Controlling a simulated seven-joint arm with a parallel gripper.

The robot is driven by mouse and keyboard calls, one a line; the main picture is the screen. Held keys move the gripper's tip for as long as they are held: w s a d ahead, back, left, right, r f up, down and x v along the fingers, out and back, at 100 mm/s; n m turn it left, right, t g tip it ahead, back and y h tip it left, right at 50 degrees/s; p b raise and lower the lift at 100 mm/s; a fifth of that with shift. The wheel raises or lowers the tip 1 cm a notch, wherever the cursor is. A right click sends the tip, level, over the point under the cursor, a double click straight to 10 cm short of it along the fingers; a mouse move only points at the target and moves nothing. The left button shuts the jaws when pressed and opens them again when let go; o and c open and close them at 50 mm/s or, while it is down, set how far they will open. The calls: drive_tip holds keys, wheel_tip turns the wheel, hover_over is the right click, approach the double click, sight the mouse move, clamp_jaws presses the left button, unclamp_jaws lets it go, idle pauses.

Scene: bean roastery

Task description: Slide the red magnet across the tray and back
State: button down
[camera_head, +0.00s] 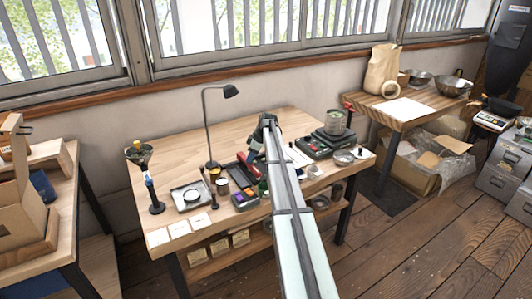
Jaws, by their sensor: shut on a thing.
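My gripper (255,148) is small and dark at the far end of my pale arm, over the back middle of the wooden workbench. It is shut on a red thing (247,164), which appears to be the red magnet. The red thing lies slanted over a dark shallow tray (229,171). My arm hides part of the area to the right, and the contact between fingers and magnet is too small to see clearly. A second tray, grey with a pale round dish on it (190,196), lies to the left.
A black desk lamp (207,128) stands behind the tray. A stand with a blue part (152,192) is at left. White cards (180,229) lie at the front left edge.

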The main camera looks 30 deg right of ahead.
drive_tip(key=a, duration=0.7)
drive_tip(key=shift+a, duration=0.1)
drive_tip(key=c, duration=1)
unclamp_jaws()
drive_tip(key=shift+o, duration=0.3)
drive_tip(key=v, duration=1.3)
drive_tip(key=shift+r, duration=0.35)
drive_tip(key=shift+s, duration=0.15)
